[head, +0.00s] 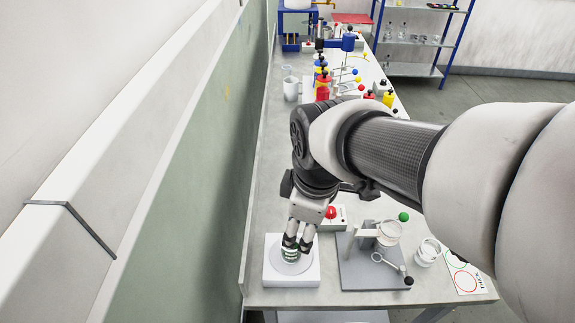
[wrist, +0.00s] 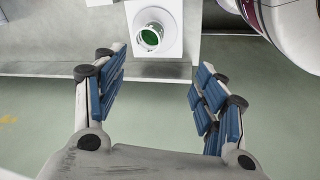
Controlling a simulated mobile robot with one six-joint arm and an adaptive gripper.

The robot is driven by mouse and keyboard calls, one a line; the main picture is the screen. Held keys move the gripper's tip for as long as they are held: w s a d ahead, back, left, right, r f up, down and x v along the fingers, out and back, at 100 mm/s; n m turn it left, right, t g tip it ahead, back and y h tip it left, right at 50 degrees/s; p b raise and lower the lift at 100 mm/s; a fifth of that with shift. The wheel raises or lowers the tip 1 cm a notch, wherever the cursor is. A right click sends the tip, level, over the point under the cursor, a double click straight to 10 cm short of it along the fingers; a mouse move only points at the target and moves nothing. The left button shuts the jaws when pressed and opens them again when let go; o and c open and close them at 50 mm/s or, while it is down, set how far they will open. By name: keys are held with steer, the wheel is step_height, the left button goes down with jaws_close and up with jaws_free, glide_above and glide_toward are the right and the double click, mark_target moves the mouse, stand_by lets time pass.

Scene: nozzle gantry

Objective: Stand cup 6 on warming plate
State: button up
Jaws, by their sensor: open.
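A small clear cup with green inside (head: 290,254) stands on the white square warming plate (head: 274,279), near its round middle. I cannot read any number on the cup. In the wrist view the cup (wrist: 150,36) shows its open mouth, upright on the white plate (wrist: 173,14). In the wrist view my gripper (wrist: 160,66) is open, with the cup beyond the fingertips and clear of both fingers.
Right of the plate is a grey stand base (head: 372,272) with a glass vessel (head: 389,232). Another glass cup (head: 427,251) and a card with coloured circles (head: 465,281) lie further right. A red button (head: 331,212) is behind.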

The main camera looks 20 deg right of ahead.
steer(key=s+r+m+t, duration=0.2)
steer(key=s+r+m, duration=0.2)
steer(key=s+m, duration=0.4)
steer(key=m, duration=0.3)
